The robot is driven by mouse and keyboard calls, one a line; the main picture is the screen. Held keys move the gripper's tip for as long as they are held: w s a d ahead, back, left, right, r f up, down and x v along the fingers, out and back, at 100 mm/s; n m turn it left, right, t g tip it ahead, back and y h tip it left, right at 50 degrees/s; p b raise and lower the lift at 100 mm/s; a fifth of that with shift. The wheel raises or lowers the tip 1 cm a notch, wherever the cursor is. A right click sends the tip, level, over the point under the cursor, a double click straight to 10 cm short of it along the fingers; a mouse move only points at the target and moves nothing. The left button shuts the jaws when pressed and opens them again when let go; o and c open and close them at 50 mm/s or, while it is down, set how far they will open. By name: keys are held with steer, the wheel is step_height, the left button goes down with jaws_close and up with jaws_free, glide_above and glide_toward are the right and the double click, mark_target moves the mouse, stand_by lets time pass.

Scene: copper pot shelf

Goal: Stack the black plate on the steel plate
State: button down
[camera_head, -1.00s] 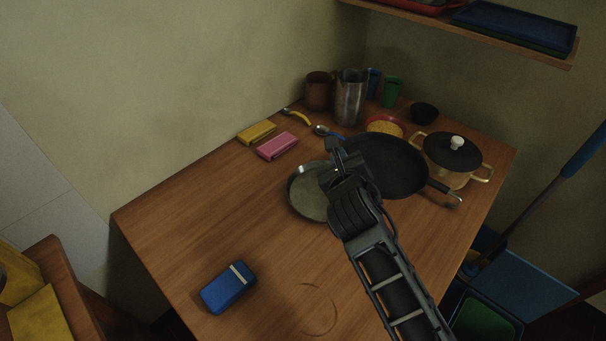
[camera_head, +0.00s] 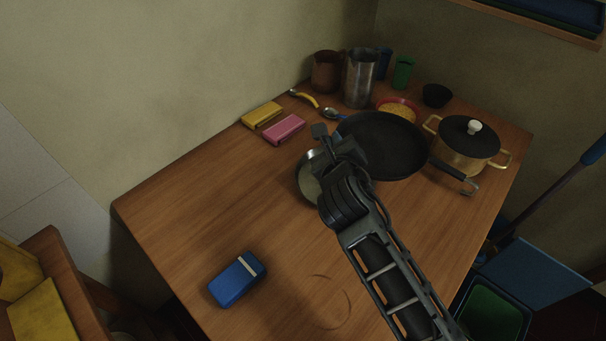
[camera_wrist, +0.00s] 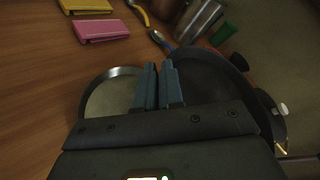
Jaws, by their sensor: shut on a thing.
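The black plate (camera_head: 385,143) is a wide, dark, shallow round in the head view. It also shows to the right of the fingers in the wrist view (camera_wrist: 207,82). My gripper (camera_head: 330,140) is shut on its left rim, and the fingers (camera_wrist: 159,85) stand close together there. The steel plate (camera_head: 308,181) is a grey round with a bright raised rim on the table, left of and partly behind my gripper. It shows left of the fingers in the wrist view (camera_wrist: 104,100). My gripper hides its right side.
A dark handle (camera_head: 455,174) sticks out from beneath the black plate's right side. A lidded pot (camera_head: 462,155) stands right of it. Behind are a red bowl (camera_head: 400,104), a metal pitcher (camera_head: 359,80) and cups. The table's (camera_head: 210,210) left and front are mostly clear around a blue case (camera_head: 237,280).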

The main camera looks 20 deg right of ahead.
steer(key=shift+w+a+f+b, duration=0.4)
steer(key=shift+w+a+f, duration=0.35)
steer(key=shift+a+f, duration=0.7)
steer(key=shift+w+a+f+b, duration=0.35)
steer(key=shift+w+a+f, duration=0.35)
steer(key=shift+a+f, duration=0.75)
steer(key=shift+w+a+f+b, duration=0.4)
steer(key=shift+w+a+f, duration=0.5)
steer(key=shift+f, duration=0.85)
steer(key=shift+s+a+f, duration=0.15)
steer(key=shift+f, duration=0.5)
steer(key=c, duration=1.3)
jaws_free()
steer(key=shift+o, duration=0.2)
steer(key=shift+r, duration=0.3)
steer(key=v, duration=1.2)
steer(key=shift+r+p, duration=0.3)
steer(key=shift+p, duration=0.05)
